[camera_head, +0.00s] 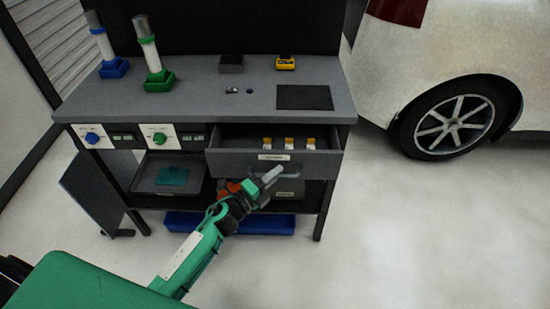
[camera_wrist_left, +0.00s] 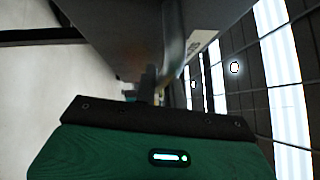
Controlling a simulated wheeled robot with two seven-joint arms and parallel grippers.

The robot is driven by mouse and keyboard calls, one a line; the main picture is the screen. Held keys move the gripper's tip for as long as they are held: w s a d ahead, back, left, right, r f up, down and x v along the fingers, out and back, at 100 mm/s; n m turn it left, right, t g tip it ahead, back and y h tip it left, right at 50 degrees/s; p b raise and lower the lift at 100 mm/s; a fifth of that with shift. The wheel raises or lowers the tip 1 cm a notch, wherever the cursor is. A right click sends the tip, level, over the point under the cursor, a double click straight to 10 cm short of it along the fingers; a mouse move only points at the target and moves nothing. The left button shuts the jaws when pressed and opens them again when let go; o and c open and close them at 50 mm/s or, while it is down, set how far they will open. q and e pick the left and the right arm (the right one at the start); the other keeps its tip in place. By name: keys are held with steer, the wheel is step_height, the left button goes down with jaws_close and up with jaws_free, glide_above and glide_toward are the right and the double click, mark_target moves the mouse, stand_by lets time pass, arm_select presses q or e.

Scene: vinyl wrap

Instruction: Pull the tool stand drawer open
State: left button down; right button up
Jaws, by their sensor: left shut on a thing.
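The tool stand (camera_head: 200,100) is a grey-topped bench on dark legs. Its drawer (camera_head: 235,161) is pulled out, with several small orange-and-white items inside and a label on its front. The drawer handle (camera_head: 290,171) is a bar on the front, partly hidden by my gripper. My left gripper (camera_head: 271,175) reaches up to the handle from below left and is shut on it. In the left wrist view the handle (camera_wrist_left: 173,45) runs down toward the fingers, beside the drawer front. My right gripper is not in view.
On the top stand a blue-based tube (camera_head: 102,45), a green-based tube (camera_head: 150,55), a yellow device (camera_head: 285,63) and a black mat (camera_head: 304,97). A grey tray (camera_head: 150,178) is on the lower left. A white car (camera_head: 460,60) stands right. Floor in front right is clear.

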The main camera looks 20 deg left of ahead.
arm_select(q)
steer(key=s+d, duration=0.3)
steer(key=s, duration=0.9)
steer(key=shift+s+d, duration=0.2)
steer(key=shift+d, duration=0.05)
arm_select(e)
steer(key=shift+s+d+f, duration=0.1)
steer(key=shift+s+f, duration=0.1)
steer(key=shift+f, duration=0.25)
arm_select(q)
steer(key=c, duration=1.5)
jaws_free()
